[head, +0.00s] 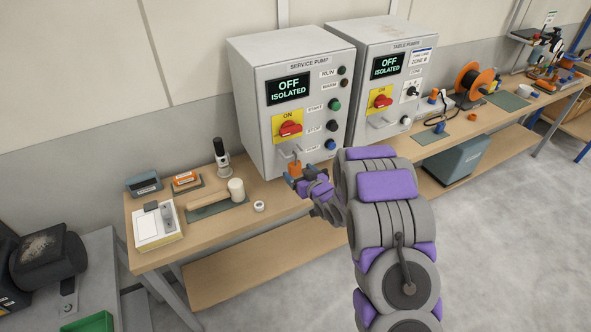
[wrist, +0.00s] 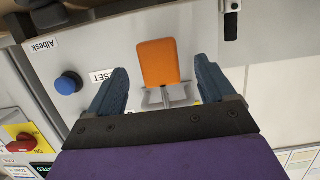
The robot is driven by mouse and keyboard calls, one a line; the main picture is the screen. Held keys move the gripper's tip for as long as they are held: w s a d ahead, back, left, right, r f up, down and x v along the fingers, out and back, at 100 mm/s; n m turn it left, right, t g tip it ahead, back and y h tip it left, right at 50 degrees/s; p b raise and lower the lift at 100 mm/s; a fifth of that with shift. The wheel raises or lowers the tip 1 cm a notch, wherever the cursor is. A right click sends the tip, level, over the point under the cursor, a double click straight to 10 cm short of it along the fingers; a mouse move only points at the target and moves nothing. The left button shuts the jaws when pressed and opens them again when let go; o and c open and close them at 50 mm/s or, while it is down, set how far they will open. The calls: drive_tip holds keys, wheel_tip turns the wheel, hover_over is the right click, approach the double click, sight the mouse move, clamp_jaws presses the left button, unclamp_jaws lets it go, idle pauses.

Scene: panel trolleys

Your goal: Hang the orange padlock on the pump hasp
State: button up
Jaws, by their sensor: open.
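The orange padlock (head: 294,169) is at the pump hasp on the front of the SERVICE PUMP cabinet (head: 258,130), low on the panel. In the wrist view, which is turned over, the padlock's orange body (wrist: 158,62) lies against the panel, with the grey metal of the hasp (wrist: 165,97) at its lower end. Whether the shackle passes through the hasp is too small to tell. My gripper (head: 296,181) is in front of it. In the wrist view my gripper (wrist: 160,68) is open, its blue fingers on either side of the padlock with gaps.
A blue button (wrist: 68,83) and RESET label are beside one finger. The TABLE PUMP cabinet (head: 370,65) stands to the right. The floor in front is clear.

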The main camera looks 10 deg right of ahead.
drive_tip(key=p+v, duration=0.1)
drive_tip(key=v, duration=1.2)
drive_tip(key=shift+s, duration=0.2)
drive_tip(key=shift+d, duration=0.1)
drive_tip(key=s+d+r+m+g+h, duration=0.1)
drive_tip(key=s+d+r+g+h, duration=0.25)
drive_tip(key=s, duration=0.25)
drive_tip(key=s+d+r+m+g+h, duration=0.1)
drive_tip(key=s+d+r+g+h, duration=0.2)
drive_tip(key=s+g, duration=0.15)
drive_tip(key=s+a+r+g, duration=0.2)
drive_tip(key=s+a, duration=0.1)
drive_tip(key=s, duration=0.7)
drive_tip(key=s+a+r+m+g+y+b, duration=0.1)
drive_tip(key=s+a+r+g, duration=0.1)
drive_tip(key=s, duration=0.9)
drive_tip(key=s+a+r+g+y, duration=0.1)
drive_tip(key=s+a+r+g, duration=0.2)
drive_tip(key=s, duration=0.7)
drive_tip(key=shift+s+a+m+g+b, duration=0.3)
drive_tip(key=shift+s+a+g+b, duration=0.15)
drive_tip(key=shift+a, duration=0.6)
drive_tip(key=shift+w+r, duration=0.1)
drive_tip(key=shift+r, duration=0.05)
drive_tip(key=shift+c, duration=0.4)
